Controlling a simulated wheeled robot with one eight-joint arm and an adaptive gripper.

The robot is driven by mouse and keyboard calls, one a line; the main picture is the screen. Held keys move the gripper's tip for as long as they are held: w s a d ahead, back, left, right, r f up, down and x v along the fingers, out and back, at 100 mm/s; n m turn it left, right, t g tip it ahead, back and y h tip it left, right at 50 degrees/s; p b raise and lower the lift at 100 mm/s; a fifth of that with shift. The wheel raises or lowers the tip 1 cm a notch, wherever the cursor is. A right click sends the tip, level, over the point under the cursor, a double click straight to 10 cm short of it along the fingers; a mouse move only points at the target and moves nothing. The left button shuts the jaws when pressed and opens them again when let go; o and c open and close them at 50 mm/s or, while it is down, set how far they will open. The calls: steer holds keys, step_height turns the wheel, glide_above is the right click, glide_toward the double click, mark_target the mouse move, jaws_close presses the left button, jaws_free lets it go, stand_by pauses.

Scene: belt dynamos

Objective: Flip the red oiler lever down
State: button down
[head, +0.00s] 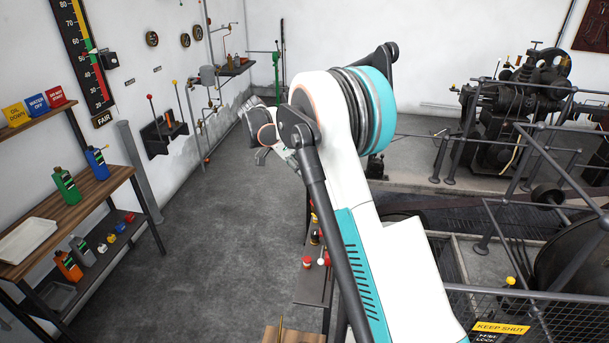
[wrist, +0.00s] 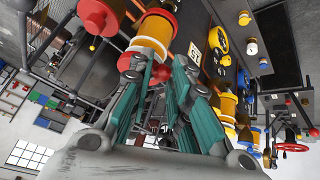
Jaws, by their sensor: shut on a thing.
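In the wrist view the red oiler (wrist: 152,45) has an amber body with red end parts, and it appears tilted in the picture. My gripper (wrist: 159,72), with teal finger pads, is right at its lower red end. The fingers are shut on a small part there, which they largely hide. I cannot make out the shape of the red lever or which way it points. In the head view my own arm covers the middle, and neither the oiler nor my fingertips can be made out.
A yellow oiler (wrist: 229,105) stands right of my fingers in the wrist view, with a red handwheel (wrist: 291,147) beyond. In the head view a wooden shelf (head: 75,205) with bottles stands left. The grey floor (head: 200,240) between is clear. Railings and machinery fill the right.

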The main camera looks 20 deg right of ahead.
steer(key=shift+f+h, duration=0.35)
steer(key=shift+h, duration=0.05)
steer(key=c, duration=1.5)
jaws_free()
steer(key=shift+c, duration=0.2)
steer(key=shift+w+d+f, duration=0.1)
steer(key=v, duration=1.2)
steer(key=shift+w, duration=0.15)
